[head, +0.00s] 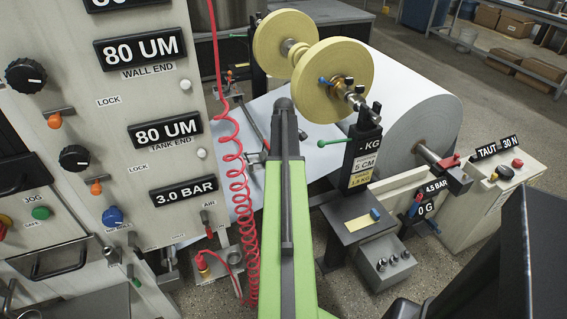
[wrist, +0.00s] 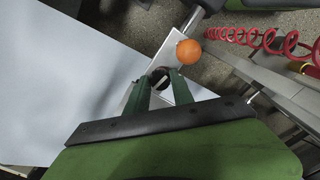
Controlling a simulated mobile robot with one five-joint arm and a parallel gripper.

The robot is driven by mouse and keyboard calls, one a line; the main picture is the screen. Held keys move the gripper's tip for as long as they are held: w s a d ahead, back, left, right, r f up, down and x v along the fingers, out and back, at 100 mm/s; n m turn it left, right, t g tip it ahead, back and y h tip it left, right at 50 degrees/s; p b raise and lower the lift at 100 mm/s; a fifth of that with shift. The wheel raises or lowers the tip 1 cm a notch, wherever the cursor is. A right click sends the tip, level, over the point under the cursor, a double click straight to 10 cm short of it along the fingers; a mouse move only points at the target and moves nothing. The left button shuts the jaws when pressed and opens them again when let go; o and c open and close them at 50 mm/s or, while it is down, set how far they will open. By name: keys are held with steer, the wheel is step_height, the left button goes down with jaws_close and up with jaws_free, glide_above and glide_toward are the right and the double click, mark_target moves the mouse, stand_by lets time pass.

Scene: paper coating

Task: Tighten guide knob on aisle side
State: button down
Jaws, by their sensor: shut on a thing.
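In the wrist view my gripper (wrist: 160,79) has its two green fingers on either side of a small black knob (wrist: 159,73) with a pale line across its face. The gripper is shut on this knob, which sits on a light metal plate (wrist: 172,47) at the edge of the pale paper web (wrist: 85,70). An orange ball (wrist: 188,52) is just beyond the right fingertip, apart from it. In the head view my green arm reaches forward over the web and hides the knob and the gripper.
A coiled red air hose (head: 236,170) hangs left of my arm; it also shows at upper right in the wrist view. The control panel (head: 120,100) stands at left. Yellow reels (head: 335,80), a large paper roll (head: 420,110) and a scale post (head: 362,155) stand at right.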

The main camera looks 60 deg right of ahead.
steer(key=m, duration=0.8)
steer(key=shift+m, duration=0.4)
steer(key=m, duration=0.4)
steer(key=shift+w+a, duration=0.1)
steer(key=shift+a+m, duration=0.1)
steer(key=shift+m, duration=1.9)
steer(key=c, duration=1.1)
jaws_free()
steer(key=shift+w, duration=0.1)
